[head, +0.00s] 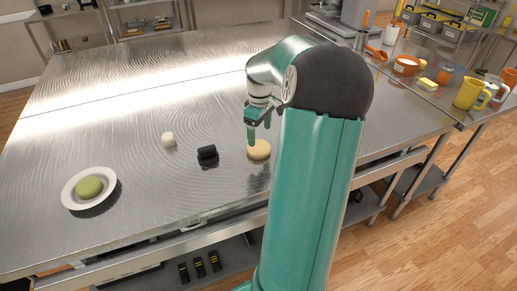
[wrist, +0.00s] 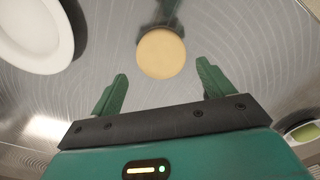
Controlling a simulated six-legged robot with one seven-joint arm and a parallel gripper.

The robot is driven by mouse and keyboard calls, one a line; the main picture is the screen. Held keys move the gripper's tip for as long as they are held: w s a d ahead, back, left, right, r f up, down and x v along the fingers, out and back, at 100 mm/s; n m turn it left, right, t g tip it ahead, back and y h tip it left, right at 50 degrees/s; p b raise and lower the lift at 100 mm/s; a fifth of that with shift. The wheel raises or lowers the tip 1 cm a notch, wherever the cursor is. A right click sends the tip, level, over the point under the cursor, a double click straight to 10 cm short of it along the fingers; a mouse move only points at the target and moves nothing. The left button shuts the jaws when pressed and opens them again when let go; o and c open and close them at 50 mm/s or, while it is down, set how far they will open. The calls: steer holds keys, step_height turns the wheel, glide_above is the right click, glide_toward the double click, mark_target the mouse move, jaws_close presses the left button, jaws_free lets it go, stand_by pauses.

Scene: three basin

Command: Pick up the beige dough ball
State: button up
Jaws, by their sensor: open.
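The beige dough ball (head: 259,150) rests on the steel table, beside and partly behind my fingers in the head view. It shows as a whole pale round in the wrist view (wrist: 161,53), centred just beyond my fingertips. My gripper (wrist: 162,76) is open and empty, with its two green fingers spread wider than the ball. In the head view my gripper (head: 257,125) points down above the ball, close to it. I cannot tell the exact height gap.
A black block (head: 207,155) and a small white ball (head: 168,139) lie left of the dough. Another white plate (wrist: 35,38) shows in the wrist view. Mugs (head: 470,93) stand on a side table. The table's far left is clear.

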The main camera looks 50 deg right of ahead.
mark_target(259, 145)
steer(key=f, duration=0.5)
steer(key=shift+w+a+f, duration=0.1)
steer(key=shift+w+f, duration=0.1)
steer(key=shift+f, duration=0.15)
steer(key=c, duration=1.1)
